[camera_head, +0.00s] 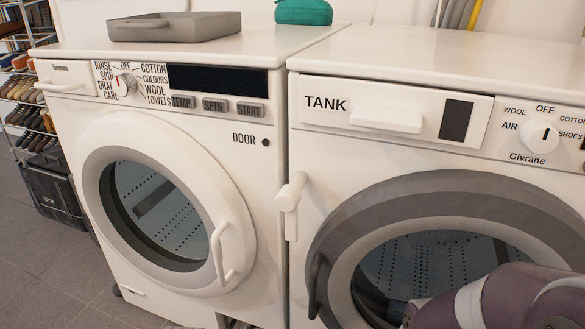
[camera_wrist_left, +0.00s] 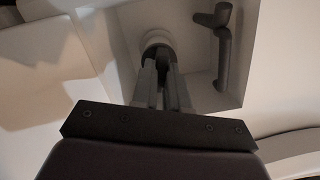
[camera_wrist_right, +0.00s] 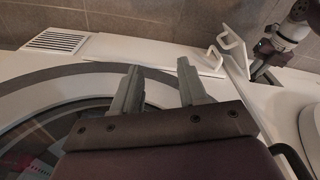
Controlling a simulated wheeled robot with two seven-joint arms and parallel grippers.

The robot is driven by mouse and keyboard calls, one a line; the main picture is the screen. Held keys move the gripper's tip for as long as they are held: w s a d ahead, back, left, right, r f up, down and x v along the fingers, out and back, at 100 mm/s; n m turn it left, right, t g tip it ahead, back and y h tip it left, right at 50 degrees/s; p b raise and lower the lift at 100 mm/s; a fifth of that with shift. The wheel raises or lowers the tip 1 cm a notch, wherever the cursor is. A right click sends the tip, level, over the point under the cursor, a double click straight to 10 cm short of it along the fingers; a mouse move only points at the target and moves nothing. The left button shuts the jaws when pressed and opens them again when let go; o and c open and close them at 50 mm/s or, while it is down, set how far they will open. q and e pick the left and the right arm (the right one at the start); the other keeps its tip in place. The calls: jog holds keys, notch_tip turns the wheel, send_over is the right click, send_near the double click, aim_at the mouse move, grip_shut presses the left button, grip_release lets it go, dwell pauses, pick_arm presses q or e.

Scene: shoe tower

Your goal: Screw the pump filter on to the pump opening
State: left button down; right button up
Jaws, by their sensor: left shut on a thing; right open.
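In the left wrist view my left gripper (camera_wrist_left: 161,82) reaches into a recess in a white panel. Its fingers are closed together on the pump filter (camera_wrist_left: 157,41), a pale round piece in front of the fingertips. The pump opening is hidden behind the filter and fingers, so I cannot tell how far the filter is seated. In the right wrist view my right gripper (camera_wrist_right: 157,70) is open and empty, above the front of a machine with a round door. The left gripper does not show in the head view.
A dark grey bent handle or pipe (camera_wrist_left: 224,48) sits in the recess, right of the filter. The washer (camera_head: 262,185) and the TANK dryer (camera_head: 310,150) stand side by side. A grey tray (camera_head: 175,27) lies on the washer. A white bracket-like handle (camera_wrist_right: 230,45) is beside my right gripper.

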pick_arm(q)
jog(key=shift+w+r+m+t, duration=0.15)
jog(key=shift+w+m+t, duration=0.15)
jog(key=shift+m, duration=0.5)
jog(key=c, duration=1.1)
grip_release()
jog(key=shift+s, duration=0.1)
jog(key=shift+o, duration=0.2)
jog(key=shift+s, duration=0.1)
